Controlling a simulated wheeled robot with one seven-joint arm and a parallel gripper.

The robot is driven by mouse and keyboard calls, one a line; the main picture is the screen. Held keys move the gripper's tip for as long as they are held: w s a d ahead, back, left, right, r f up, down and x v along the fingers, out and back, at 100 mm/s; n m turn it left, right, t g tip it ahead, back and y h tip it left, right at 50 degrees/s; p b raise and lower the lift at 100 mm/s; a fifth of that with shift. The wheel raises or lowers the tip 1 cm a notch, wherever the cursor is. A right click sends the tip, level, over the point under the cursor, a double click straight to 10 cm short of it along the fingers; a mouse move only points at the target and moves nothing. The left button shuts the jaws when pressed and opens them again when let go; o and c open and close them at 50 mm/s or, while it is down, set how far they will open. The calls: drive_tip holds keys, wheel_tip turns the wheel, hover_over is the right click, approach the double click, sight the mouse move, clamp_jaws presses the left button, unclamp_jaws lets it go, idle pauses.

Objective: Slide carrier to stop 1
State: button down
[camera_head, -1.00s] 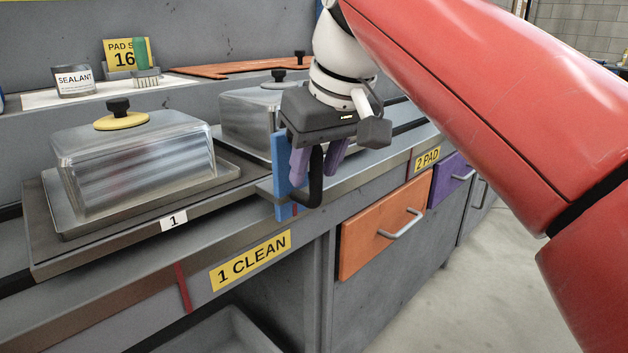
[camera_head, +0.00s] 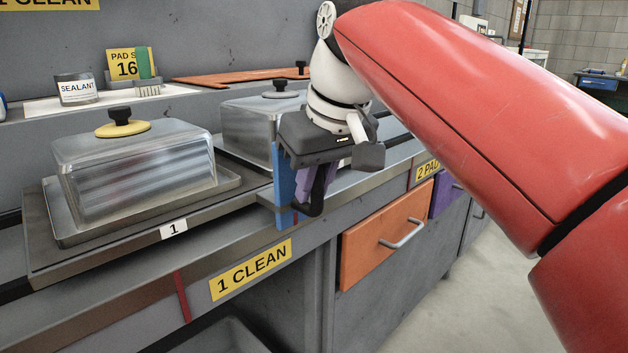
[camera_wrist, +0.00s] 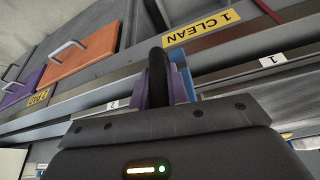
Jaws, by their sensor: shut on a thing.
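A blue upright plate (camera_head: 284,188) with a black looped handle (camera_head: 310,207) stands at the counter's front rail (camera_head: 215,222), right of the tray labelled 1 (camera_head: 173,229). This appears to be the carrier's grip; its link to the trays is hidden. My gripper (camera_head: 318,185) has its purple fingers shut on the black handle. The wrist view also shows the handle (camera_wrist: 157,78) between the fingers, with the blue plate (camera_wrist: 183,75) beside it. A red mark (camera_head: 182,298) on the front edge lies left of the yellow "1 CLEAN" label (camera_head: 251,269).
A steel lidded box (camera_head: 135,175) stands on the left tray; another (camera_head: 245,120) stands behind my gripper. An orange drawer (camera_head: 375,240) with a bar handle is below the counter. A sealant tin (camera_head: 76,90) and brush (camera_head: 147,75) sit on the back shelf.

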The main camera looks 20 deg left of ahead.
drive_tip(key=s+a+p, duration=0.1)
drive_tip(key=s+a, duration=0.2)
drive_tip(key=s, duration=0.5)
drive_tip(key=s+a+p, duration=0.2)
drive_tip(key=s+a, duration=0.1)
drive_tip(key=s, duration=0.6)
drive_tip(key=shift+a, duration=0.15)
drive_tip(key=shift+s, duration=0.2)
drive_tip(key=c, duration=1.4)
unclamp_jaws()
drive_tip(key=shift+o, duration=0.2)
drive_tip(key=shift+r+p, duration=0.1)
drive_tip(key=shift+p, duration=0.2)
drive_tip(key=p+v, duration=0.1)
drive_tip(key=v, duration=0.6)
drive_tip(key=shift+r+p, duration=0.35)
drive_tip(key=shift+p, duration=0.05)
drive_tip(key=shift+s, duration=0.15)
